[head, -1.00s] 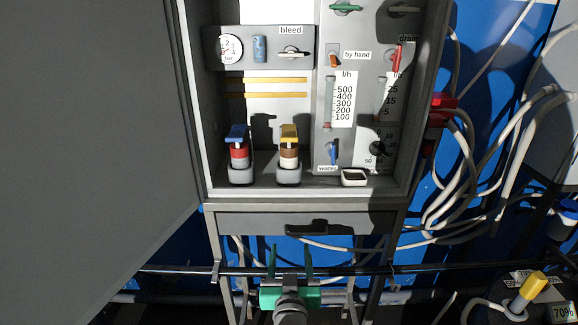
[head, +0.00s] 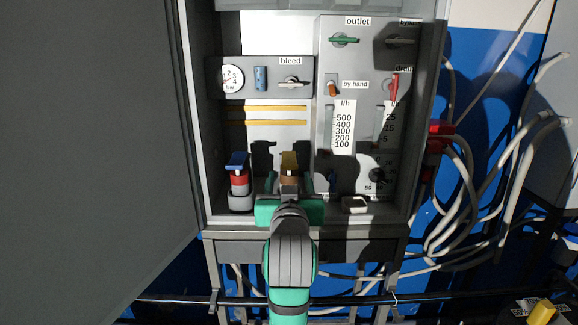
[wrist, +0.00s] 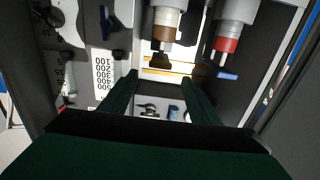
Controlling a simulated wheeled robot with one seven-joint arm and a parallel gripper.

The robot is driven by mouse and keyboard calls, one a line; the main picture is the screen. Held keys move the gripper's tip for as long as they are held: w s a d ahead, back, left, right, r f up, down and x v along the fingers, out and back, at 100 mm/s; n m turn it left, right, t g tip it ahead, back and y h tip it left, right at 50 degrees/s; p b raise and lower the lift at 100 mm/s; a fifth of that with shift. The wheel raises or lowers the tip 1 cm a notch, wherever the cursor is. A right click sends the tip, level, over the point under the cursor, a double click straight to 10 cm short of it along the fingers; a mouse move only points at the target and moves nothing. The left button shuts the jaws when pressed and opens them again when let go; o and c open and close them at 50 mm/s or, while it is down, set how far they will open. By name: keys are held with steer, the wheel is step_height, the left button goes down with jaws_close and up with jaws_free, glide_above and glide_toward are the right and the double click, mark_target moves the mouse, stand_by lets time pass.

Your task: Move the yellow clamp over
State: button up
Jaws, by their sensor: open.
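The yellow clamp (head: 289,159) sits on top of a brown-banded unit (head: 289,175) in the grey cabinet, partly in shade. My gripper (head: 289,186) is in front of this unit, open, with one finger to each side of it in the head view. Its body hides the unit's lower part. In the wrist view my gripper (wrist: 158,77) shows two spread fingers with nothing between the tips. The brown-banded unit (wrist: 164,32) is beyond them there, with a dark shaded shape at its end. I cannot tell whether a finger touches the clamp.
A like unit with a red band (head: 239,180) and a blue clamp (head: 237,160) stands close to the left. A small white-rimmed tray (head: 355,205) lies to the right. The flowmeter panel (head: 345,182) and cabinet side walls bound the space.

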mark_target(289, 166)
steer(key=w, duration=0.9)
